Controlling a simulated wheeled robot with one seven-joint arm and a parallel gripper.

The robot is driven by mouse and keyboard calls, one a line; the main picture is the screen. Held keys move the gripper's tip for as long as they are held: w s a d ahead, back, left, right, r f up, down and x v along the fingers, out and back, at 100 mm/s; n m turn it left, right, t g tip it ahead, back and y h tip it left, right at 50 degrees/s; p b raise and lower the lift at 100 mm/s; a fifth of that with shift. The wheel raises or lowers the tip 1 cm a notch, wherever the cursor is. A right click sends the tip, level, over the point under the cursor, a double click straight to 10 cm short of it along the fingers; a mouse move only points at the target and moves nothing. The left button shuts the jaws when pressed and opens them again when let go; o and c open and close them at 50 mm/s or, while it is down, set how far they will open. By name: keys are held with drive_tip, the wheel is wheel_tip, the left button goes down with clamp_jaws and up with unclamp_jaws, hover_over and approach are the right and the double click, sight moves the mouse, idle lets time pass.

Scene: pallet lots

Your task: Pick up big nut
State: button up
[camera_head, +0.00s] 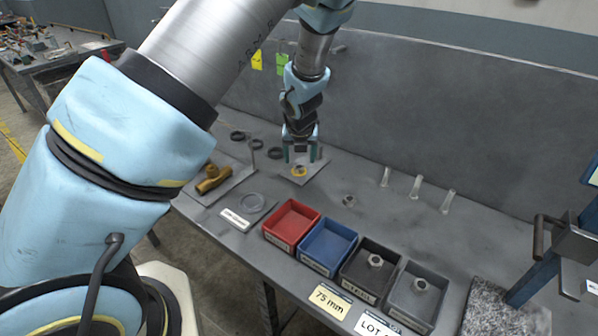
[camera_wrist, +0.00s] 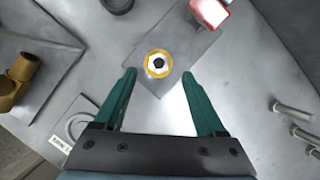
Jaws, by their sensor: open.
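A nut with a yellow ring around it (camera_wrist: 158,64) lies on a small flat grey plate (camera_wrist: 181,45) in the wrist view. In the head view the same nut (camera_head: 299,171) shows just below my gripper (camera_head: 301,157). My gripper is open, its two teal fingers pointing down above the nut with nothing between them. In the wrist view the nut sits just ahead of the fingertips, roughly midway between them. Another nut (camera_head: 348,200) lies loose on the table to the right. Further nuts sit in the black bin (camera_head: 352,284) and the grey bin (camera_head: 401,311).
A red bin (camera_head: 275,240) and a blue bin (camera_head: 312,262) stand by the front edge. A brass fitting (camera_head: 213,178) lies left of the plate, black rings (camera_head: 238,135) behind. Several bolts (camera_head: 416,187) stand right. A grey panel closes the back.

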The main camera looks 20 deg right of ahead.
sight(299, 167)
drive_tip(key=b+x, duration=0.1)
drive_tip(key=x, duration=0.3)
drive_tip(key=shift+w+f, duration=0.1)
drive_tip(key=shift+f, duration=0.15)
clamp_jaws()
idle(0.4)
